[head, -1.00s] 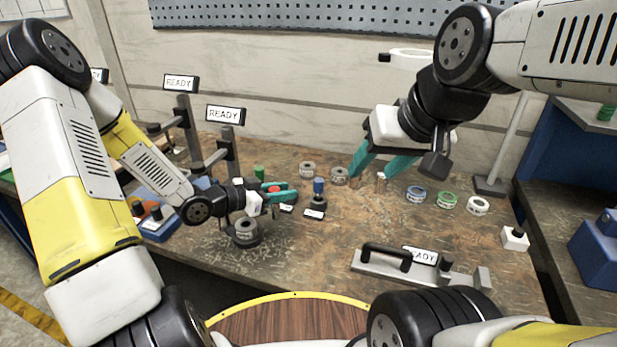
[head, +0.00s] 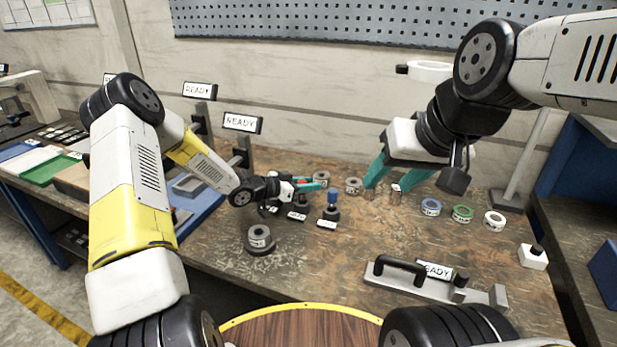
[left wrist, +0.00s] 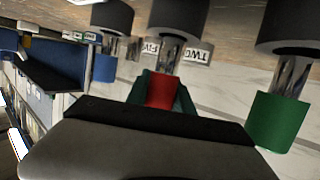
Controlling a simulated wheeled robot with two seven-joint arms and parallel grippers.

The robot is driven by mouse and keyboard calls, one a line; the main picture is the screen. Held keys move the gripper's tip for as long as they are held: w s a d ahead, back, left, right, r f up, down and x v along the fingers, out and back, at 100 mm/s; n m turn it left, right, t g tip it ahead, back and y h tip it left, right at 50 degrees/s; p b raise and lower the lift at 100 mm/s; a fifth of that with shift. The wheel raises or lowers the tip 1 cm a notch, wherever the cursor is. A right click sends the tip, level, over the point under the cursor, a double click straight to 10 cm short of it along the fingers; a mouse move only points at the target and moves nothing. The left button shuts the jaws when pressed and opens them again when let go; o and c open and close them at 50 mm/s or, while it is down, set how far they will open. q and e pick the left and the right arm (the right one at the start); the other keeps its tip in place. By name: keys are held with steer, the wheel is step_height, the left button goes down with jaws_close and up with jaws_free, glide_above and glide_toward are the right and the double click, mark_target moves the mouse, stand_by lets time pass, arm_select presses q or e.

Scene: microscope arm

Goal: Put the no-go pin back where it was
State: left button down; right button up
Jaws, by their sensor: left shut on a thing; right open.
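My left gripper (head: 308,185) is shut on a red-headed pin (head: 302,182), among the row of pin stands. In the left wrist view, the red head (left wrist: 161,91) sits between the teal fingers. Its metal shank points towards the dark middle stand (left wrist: 183,18); I cannot tell whether it is fully seated. A blue pin (head: 332,197) stands upright in its stand beside the gripper. A green pin (left wrist: 277,121) shows on the other side in the left wrist view and is hidden in the head view. My right gripper (head: 396,181) is open above the back of the bench.
A grey ring on a dark base (head: 260,240) stands in front of the left gripper. Blue (head: 431,207), green (head: 462,214) and white (head: 494,221) rings lie at right. A handled metal gauge (head: 425,280) lies near the front edge. The bench middle is clear.

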arm_select(q)
steer(key=shift+f, duration=0.25)
steer(key=c, duration=1.1)
jaws_free()
steer(key=shift+s+a+r, duration=0.15)
steer(key=shift+a+r, duration=0.05)
steer(key=shift+a, duration=0.05)
steer(key=v, duration=1.1)
steer(key=shift+s+a+r, duration=0.1)
